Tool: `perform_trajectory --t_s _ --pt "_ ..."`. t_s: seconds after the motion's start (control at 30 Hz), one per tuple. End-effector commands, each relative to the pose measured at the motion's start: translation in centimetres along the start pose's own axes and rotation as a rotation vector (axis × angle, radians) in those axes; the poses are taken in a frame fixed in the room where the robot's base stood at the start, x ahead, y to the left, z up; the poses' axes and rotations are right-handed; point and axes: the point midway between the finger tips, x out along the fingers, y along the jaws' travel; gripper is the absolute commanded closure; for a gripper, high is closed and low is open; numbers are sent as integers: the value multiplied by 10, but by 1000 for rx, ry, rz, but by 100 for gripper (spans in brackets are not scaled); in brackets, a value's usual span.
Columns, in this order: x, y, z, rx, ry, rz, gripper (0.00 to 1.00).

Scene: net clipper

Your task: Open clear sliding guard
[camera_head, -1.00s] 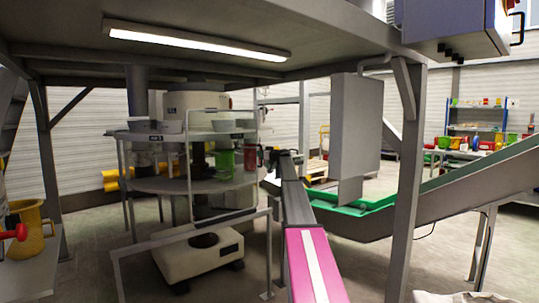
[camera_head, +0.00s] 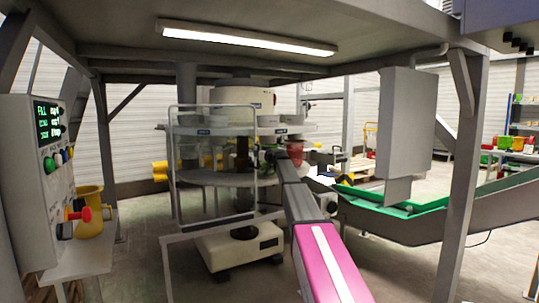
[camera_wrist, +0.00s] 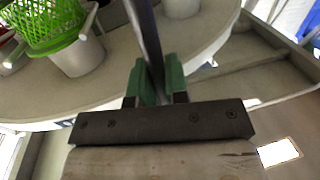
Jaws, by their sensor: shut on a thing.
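The clear sliding guard is a thin pale frame with see-through panel (camera_head: 214,105), standing upright before the round machine (camera_head: 240,97). Its right post is beside my gripper (camera_head: 264,156). In the wrist view my gripper (camera_wrist: 156,85) has its green finger pads closed around a dark upright bar (camera_wrist: 149,38), which looks like the guard's edge post. The fingertips are small in the head view and the lower end of the bar is hidden between the pads.
A control panel (camera_head: 48,150) and yellow jug (camera_head: 90,210) stand at left. A green net basket (camera_wrist: 45,22) is near the gripper.

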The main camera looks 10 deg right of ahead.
Motion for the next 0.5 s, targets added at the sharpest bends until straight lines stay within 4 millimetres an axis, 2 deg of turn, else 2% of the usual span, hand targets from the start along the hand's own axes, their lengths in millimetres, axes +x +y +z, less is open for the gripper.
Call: perform_trajectory --t_s 0.03,0.2,0.5 --pt "0 -8 1 1 -1 -2 100" --pt "3 -21 1 0 -1 -1 100" --pt "4 -23 1 -1 -1 -1 100"
